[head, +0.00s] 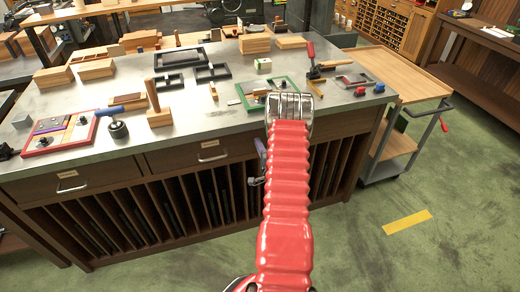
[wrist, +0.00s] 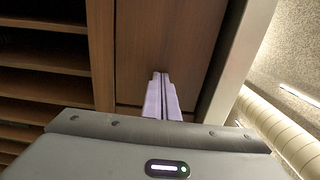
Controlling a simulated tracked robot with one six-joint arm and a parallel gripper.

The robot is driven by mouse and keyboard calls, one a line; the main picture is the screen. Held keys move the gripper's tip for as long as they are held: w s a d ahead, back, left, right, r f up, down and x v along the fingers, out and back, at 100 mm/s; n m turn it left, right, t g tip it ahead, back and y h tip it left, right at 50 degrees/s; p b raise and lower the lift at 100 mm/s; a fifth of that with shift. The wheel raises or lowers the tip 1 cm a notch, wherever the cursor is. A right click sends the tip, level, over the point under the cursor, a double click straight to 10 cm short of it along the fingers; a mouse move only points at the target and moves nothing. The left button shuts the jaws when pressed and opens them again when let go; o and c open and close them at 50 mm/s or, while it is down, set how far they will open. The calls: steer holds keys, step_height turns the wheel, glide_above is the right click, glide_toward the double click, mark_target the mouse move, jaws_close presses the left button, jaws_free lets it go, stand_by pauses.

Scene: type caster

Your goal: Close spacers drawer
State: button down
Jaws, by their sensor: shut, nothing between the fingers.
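The bench front has a left drawer (head: 72,184) and a middle drawer (head: 200,152), each with a small label and a metal handle. Both look flush with the bench front. The labels are too small to read, so I cannot tell which drawer is for spacers. The bench front farther right is partly hidden by my red arm. My gripper (head: 257,170) is low at the bench front, mostly behind the arm. In the wrist view its purple fingers (wrist: 161,77) are together and empty, over a brown wooden panel (wrist: 155,40); contact is unclear.
Open slotted shelves (head: 150,215) lie under the drawers. The metal benchtop (head: 215,120) holds frames, wood blocks and tools. A wooden cart (head: 405,75) stands close at the right. The green floor (head: 440,180) is clear at front right.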

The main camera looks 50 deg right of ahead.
steer(key=shift+w+d+r, duration=0.15)
steer(key=shift+w+d, duration=0.05)
steer(key=shift+w, duration=0.05)
steer(key=v, duration=1.4)
steer(key=shift+s+a, duration=0.2)
steer(key=shift+a, duration=0.05)
stand_by(0.4)
